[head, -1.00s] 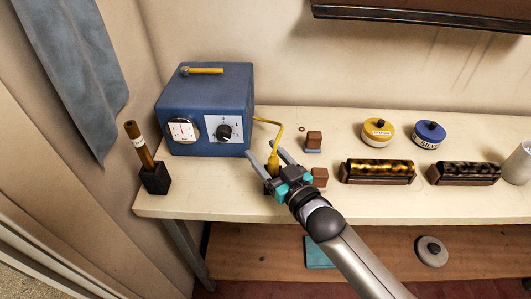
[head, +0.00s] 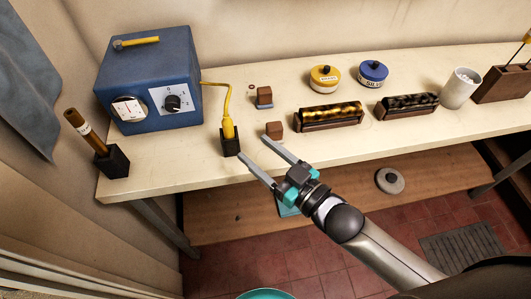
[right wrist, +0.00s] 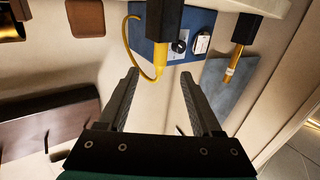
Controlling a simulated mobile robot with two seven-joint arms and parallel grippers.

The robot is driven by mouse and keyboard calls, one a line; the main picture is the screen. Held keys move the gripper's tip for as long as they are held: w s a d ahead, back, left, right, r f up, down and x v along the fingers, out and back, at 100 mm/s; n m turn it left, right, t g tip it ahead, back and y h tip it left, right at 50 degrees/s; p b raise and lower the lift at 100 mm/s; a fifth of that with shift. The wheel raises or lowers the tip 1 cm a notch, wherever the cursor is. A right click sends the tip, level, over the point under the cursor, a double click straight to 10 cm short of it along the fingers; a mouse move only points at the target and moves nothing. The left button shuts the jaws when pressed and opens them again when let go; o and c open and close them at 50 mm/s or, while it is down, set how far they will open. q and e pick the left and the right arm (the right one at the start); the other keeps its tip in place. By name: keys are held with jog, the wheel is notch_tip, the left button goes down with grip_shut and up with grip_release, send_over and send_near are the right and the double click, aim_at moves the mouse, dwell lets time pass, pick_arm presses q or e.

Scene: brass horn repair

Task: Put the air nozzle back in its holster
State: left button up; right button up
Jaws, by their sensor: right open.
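The yellow air nozzle (head: 229,129) stands upright in a small black holster (head: 230,146) near the bench's front edge. A yellow hose (head: 226,98) runs from its top to the blue box (head: 152,82). My right gripper (head: 256,147) is open and empty, its fingertips apart from the nozzle, just to the right and front of the holster. In the right wrist view the picture is upside down: the nozzle (right wrist: 160,50) and holster (right wrist: 164,18) show beyond the spread, empty fingers (right wrist: 160,80). The nozzle's lower end is hidden inside the holster. My left gripper is not in view.
A brown stick (head: 86,131) stands in another black holder (head: 113,161) at the left. Brown blocks (head: 274,131), a yellow-brown roller (head: 330,115), a dark roller (head: 406,103), round tins (head: 325,79) and a white cup (head: 461,88) stand to the right. A lower shelf (head: 350,190) lies underneath.

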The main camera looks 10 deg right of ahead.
jog(key=shift+s+d, duration=0.45)
jog(key=shift+s, duration=0.15)
jog(key=s+d+f+m+g+h, duration=0.2)
jog(key=s+d+f+g+h, duration=0.25)
jog(key=s+g, duration=0.2)
jog(key=s+d+f+m+g+h, duration=0.3)
jog(key=s+d+g+h, duration=0.2)
jog(key=s, duration=0.3)
notch_tip(320, 180, down, 22)
jog(key=s+g, duration=0.1)
jog(key=s, duration=0.1)
jog(key=s+d+f+g, duration=0.1)
jog(key=s+d+f, duration=0.1)
jog(key=s+f, duration=1.2)
jog(key=shift+s+d+n, duration=0.3)
jog(key=shift+s, duration=0.45)
